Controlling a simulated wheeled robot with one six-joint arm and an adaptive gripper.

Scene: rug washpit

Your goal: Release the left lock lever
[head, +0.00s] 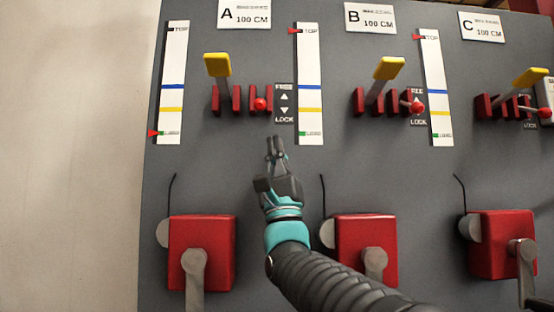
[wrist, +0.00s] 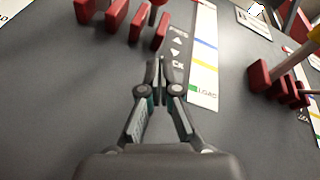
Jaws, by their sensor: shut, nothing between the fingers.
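The left lock lever, under sign A, shows as a red ball knob (head: 260,104) between two red plates, beside a FREE/LOCK label (head: 284,103). Its stem is hidden behind the knob, so I cannot tell its exact tilt. In the wrist view, the knob (wrist: 158,2) is cut off at the top edge. My gripper (head: 275,141) is shut and empty, below and slightly right of the knob, apart from it. In the wrist view its fingertips (wrist: 155,66) meet just below the lower left of the label (wrist: 178,48).
A yellow-handled lever (head: 217,66) stands left of the knob. Similar levers stand under B (head: 389,69) and C (head: 530,78). White scale strips (head: 310,70) flank them. Red winch boxes (head: 203,235) with cranks and thin black hooks line the lower panel. Bare grey panel surrounds my gripper.

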